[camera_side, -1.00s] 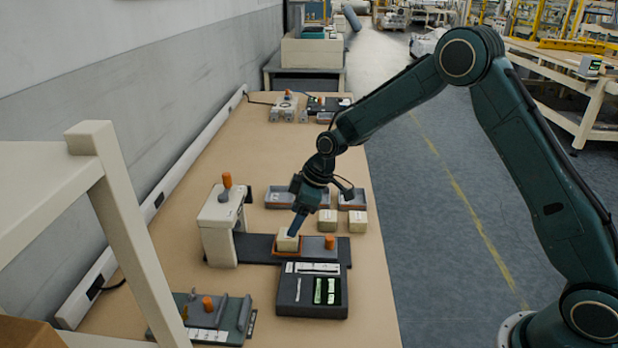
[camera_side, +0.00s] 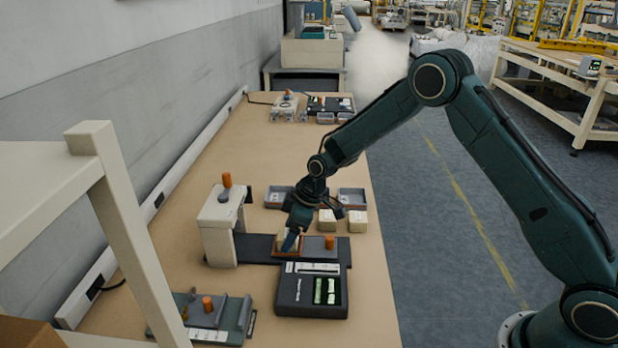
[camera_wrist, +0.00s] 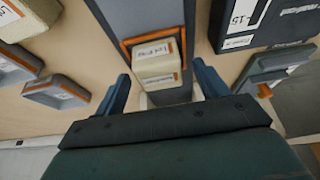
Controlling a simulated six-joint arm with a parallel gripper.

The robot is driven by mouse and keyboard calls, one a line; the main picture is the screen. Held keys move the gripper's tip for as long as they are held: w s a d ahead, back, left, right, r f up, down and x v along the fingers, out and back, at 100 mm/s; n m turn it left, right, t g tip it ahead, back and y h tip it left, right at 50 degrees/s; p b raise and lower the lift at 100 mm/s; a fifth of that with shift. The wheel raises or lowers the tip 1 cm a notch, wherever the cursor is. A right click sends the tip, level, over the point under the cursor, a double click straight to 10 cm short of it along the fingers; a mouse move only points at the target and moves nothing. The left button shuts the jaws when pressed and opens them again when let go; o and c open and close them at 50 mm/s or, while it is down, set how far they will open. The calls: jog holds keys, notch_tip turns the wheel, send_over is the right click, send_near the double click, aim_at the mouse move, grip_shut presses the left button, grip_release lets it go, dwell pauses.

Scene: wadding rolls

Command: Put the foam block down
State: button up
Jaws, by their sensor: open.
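A cream foam block (camera_wrist: 155,66) with a label sits at an orange-rimmed tray (camera_wrist: 124,45) in the wrist view. My gripper (camera_wrist: 162,86) is open, with one blue finger on each side of the block and a gap visible on both sides. In the side view my gripper (camera_side: 290,241) points down over the orange tray (camera_side: 276,252) and mostly hides the block there. Whether the block rests fully on the tray floor cannot be told.
Two other cream blocks (camera_side: 327,221) stand right of my gripper, near grey bins (camera_side: 352,198). A dark case (camera_side: 312,302) lies in front. A beige press (camera_side: 220,225) with an orange knob stands left. Bare bench (camera_side: 300,150) lies behind.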

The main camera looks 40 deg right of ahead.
dwell(0.4)
jog(key=c, duration=1.1)
notch_tip(320, 180, up, 20)
jog(key=shift+r, duration=0.1)
dwell(0.6)
